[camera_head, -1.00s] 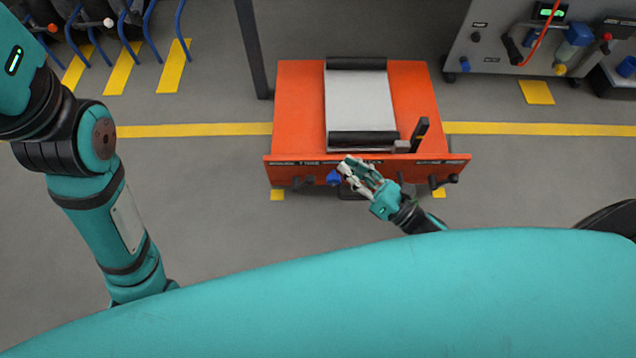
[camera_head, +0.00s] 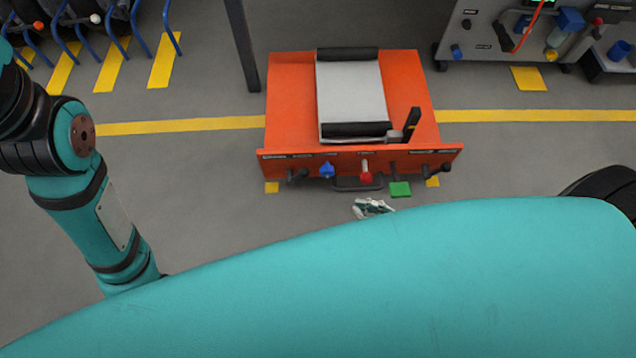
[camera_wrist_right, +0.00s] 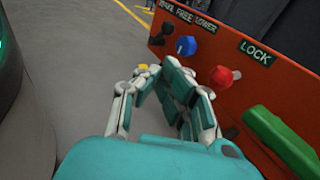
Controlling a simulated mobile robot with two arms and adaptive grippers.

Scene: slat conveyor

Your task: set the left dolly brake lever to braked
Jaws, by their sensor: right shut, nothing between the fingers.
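The orange dolly (camera_head: 290,100) stands ahead with a labelled front panel. A black lever (camera_head: 297,175) sits at the panel's left end; it also shows in the right wrist view (camera_wrist_right: 174,30), near a label partly reading FREE. I cannot tell its exact setting. A second black lever (camera_head: 437,169) is at the panel's right end. My right gripper (camera_head: 373,208) is shut and empty in front of the panel, apart from it, below and right of the left lever. In the right wrist view its fingers (camera_wrist_right: 157,70) are left of the red knob. My left gripper is out of view.
Between the levers are a blue knob (camera_head: 327,170), a red knob (camera_head: 366,177) and a green pedal (camera_head: 400,189). A roller deck (camera_head: 350,90) lies on top with a black upright handle (camera_head: 411,124). Grey floor in front is clear.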

